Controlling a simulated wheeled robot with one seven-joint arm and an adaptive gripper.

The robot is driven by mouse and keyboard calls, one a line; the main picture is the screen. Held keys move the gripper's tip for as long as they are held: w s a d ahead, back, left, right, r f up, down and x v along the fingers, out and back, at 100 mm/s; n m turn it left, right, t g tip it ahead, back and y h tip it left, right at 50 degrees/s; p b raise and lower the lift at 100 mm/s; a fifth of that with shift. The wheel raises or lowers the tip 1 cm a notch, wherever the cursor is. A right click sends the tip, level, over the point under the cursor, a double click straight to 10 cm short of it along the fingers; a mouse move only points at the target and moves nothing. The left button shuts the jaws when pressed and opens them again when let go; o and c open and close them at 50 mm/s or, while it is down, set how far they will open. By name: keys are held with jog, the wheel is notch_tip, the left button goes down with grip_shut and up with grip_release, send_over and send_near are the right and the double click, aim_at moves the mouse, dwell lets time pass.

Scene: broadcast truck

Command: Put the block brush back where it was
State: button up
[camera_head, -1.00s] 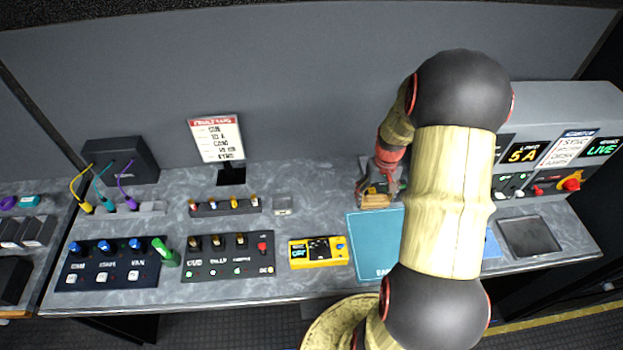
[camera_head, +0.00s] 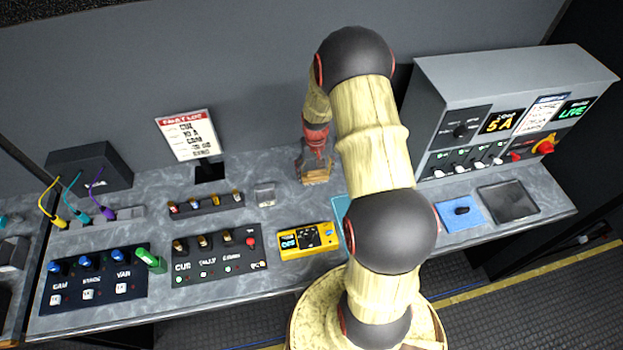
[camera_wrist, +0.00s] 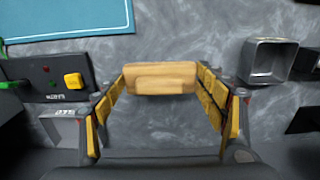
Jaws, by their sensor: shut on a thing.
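The block brush is a light wooden block (camera_wrist: 160,78). In the wrist view it sits across the tips of my gripper (camera_wrist: 161,92), with a yellow-padded finger against each end. In the head view the wooden block (camera_head: 317,176) shows small under my gripper (camera_head: 315,168), over the back part of the grey bench. My gripper is shut on it. I cannot tell whether the brush touches the bench. Its bristles are hidden. My arm covers much of the teal mat (camera_head: 339,212), which also shows in the wrist view (camera_wrist: 65,18).
A small grey open box (camera_head: 264,195) stands left of my gripper and shows in the wrist view (camera_wrist: 268,60). A yellow meter (camera_head: 308,240) lies in front. The grey console (camera_head: 500,120) rises at right. A blue cloth (camera_head: 460,214) and a dark tray (camera_head: 508,201) lie before it.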

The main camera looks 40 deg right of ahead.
aim_at(312, 179)
jog(key=shift+w+a+f, duration=0.3)
jog(key=shift+w+f, duration=0.2)
jog(key=shift+f, duration=0.2)
jog(key=shift+w+f, duration=0.1)
jog(key=shift+f, duration=1.5)
jog(key=shift+f, duration=0.15)
jog(key=o, duration=1)
jog(key=shift+o, duration=0.6)
